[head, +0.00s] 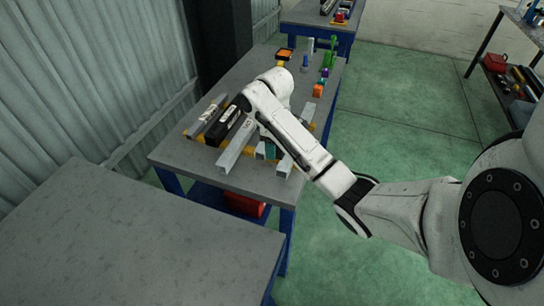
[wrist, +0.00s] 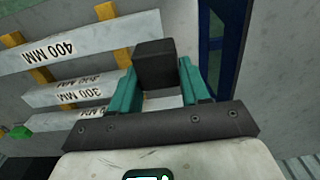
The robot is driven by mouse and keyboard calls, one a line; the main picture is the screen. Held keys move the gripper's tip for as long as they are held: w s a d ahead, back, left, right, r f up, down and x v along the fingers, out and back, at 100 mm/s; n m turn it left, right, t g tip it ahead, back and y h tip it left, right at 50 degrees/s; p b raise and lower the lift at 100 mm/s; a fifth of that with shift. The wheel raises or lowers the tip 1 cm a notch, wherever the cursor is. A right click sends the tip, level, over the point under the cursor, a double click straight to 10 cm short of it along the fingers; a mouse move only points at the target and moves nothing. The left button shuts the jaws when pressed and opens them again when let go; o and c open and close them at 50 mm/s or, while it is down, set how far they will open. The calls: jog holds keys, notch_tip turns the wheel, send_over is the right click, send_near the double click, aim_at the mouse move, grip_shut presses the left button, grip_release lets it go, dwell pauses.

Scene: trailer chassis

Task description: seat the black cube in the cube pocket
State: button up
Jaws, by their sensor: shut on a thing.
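In the wrist view the black cube (wrist: 155,62) sits between the teal fingers of my gripper (wrist: 158,68), which is shut on it. In the head view the teal fingers of my gripper (head: 267,150) show low over the near part of the workbench, among the grey bars. The cube itself is hidden or too small to make out there. I cannot pick out the cube pocket for sure in either view.
The wrist view shows grey bars marked 400 MM (wrist: 70,48) and 300 MM (wrist: 75,92) beside the gripper. On the workbench (head: 170,152) lie a long black block (head: 222,128), an orange block (head: 318,90) and a green clamp-like item (head: 329,58). An empty grey table (head: 130,235) stands nearer.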

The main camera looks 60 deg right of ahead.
jog(key=w+d+f, duration=0.1)
jog(key=d+f, duration=0.1)
jog(key=w+d+f+b, duration=0.1)
jog(key=d+f, duration=0.1)
jog(key=w+d+f, duration=0.1)
jog(key=d+f, duration=0.2)
jog(key=shift+w+f, duration=0.1)
jog(key=shift+w, duration=0.25)
jog(key=shift+f, duration=1.5)
jog(key=shift+f, duration=0.1)
jog(key=o, duration=1.1)
jog(key=shift+c, duration=0.2)
